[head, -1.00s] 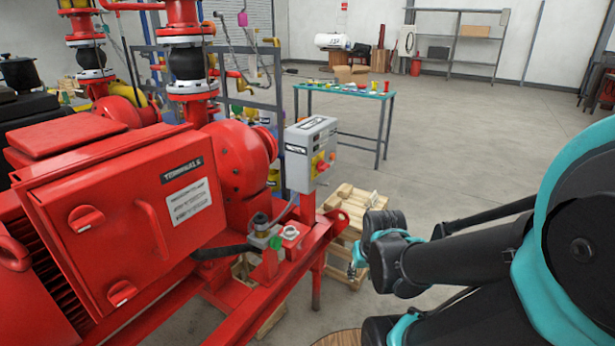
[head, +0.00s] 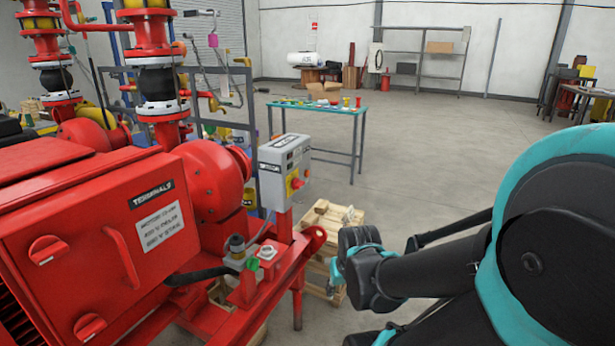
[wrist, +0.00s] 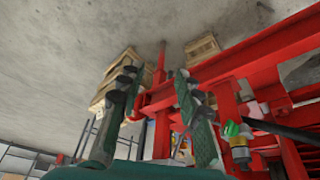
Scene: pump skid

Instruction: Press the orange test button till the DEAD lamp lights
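A grey control box (head: 285,165) on a red post stands right of the red pump. It has a dark label and a red knob on a yellow plate (head: 297,181). I cannot make out an orange test button or a DEAD lamp on it. A patch of yellow and red (wrist: 181,148) shows between the fingers, low down.
A red terminal box (head: 90,235) fills the left. A small fitting with a green part (head: 248,262) sits on the red skid frame (head: 262,292), below the control box. Wooden pallets (head: 325,285) stand behind. A teal-edged table (head: 315,107) is farther back, with open floor to its right.

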